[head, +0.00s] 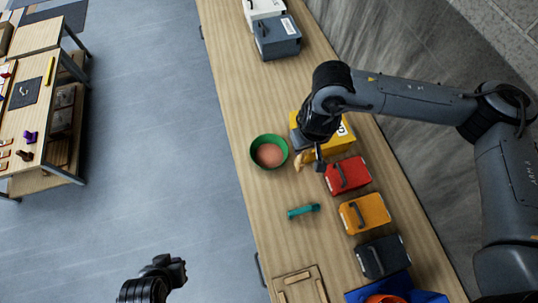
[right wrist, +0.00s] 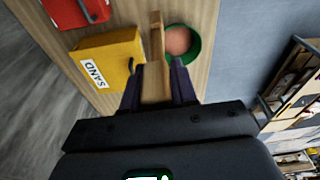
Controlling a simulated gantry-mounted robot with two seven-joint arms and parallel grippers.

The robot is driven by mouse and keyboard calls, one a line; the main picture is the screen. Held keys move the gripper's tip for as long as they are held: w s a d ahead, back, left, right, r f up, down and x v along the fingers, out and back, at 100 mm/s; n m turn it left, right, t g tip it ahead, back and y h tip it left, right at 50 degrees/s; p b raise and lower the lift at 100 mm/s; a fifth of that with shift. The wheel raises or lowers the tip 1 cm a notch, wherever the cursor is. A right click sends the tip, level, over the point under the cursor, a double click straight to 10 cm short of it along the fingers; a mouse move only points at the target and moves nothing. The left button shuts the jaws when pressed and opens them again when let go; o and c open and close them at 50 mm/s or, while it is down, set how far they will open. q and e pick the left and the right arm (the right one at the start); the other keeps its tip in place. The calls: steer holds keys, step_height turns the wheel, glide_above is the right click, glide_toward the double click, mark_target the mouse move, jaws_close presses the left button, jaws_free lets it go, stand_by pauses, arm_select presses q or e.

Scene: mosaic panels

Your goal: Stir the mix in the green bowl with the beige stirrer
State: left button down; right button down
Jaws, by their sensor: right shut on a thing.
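The green bowl (head: 254,157) stands on the wooden bench with a pinkish-brown mix (head: 270,154) in it. My right gripper (head: 308,158) is just right of the bowl, shut on the beige stirrer (head: 298,162). In the right wrist view the stirrer (right wrist: 155,45) sits between the two dark fingers (right wrist: 156,84) and points away from the gripper. The bowl (right wrist: 194,48) shows beside the stirrer there, and the stirrer appears outside the bowl. My left gripper (head: 176,270) is low over the floor, off the bench; its jaws are too small to read.
A yellow box marked SAND (right wrist: 108,62) is close by the right gripper. Red (head: 348,174), orange (head: 365,213) and dark (head: 382,257) cases line the bench's right side. A teal tool (head: 303,211) lies below the bowl.

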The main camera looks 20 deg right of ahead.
steer(key=shift+r, duration=3.5)
